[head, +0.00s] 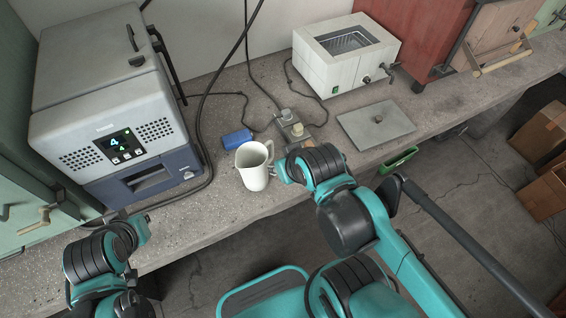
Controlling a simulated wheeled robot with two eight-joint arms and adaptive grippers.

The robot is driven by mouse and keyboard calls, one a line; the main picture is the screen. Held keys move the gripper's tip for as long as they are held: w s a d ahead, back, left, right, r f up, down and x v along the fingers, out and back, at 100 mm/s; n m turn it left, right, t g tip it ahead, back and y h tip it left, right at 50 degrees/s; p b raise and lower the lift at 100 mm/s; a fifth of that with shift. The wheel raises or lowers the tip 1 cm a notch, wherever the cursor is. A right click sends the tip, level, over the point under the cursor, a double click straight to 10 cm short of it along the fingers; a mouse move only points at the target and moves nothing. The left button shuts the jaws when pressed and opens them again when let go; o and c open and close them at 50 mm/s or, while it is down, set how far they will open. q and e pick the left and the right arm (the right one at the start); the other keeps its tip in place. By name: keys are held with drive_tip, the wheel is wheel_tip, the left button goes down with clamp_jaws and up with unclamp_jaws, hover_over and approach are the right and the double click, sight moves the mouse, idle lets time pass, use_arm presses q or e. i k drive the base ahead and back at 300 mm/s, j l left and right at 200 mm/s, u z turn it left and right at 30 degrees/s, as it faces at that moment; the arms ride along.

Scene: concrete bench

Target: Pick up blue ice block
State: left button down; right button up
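The blue ice block (237,139) is a small flat blue block lying on the concrete bench, between the grey machine and the socket block, just behind a white pitcher (253,175). My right gripper (283,171) is small in view, close to the right side of the pitcher and in front of the ice block; I cannot tell whether it touches the pitcher. My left gripper (141,229) is at the front edge of the bench at lower left, well away from the ice block. The fingers of both grippers are too small and partly hidden to read.
A grey machine with a display (120,145) stands at left. A white water bath (345,72) is at the back, its lid (376,124) lying in front. A socket block (291,127) with cables is right of the ice block.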

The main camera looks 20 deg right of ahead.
sight(235, 140)
drive_tip(key=i+z, duration=0.1)
drive_tip(key=z, duration=0.3)
drive_tip(key=j+z, duration=0.1)
drive_tip(key=z, duration=0.3)
drive_tip(key=i+j+z, duration=0.15)
drive_tip(key=z, duration=0.25)
drive_tip(key=j+z, duration=0.1)
drive_tip(key=z, duration=0.3)
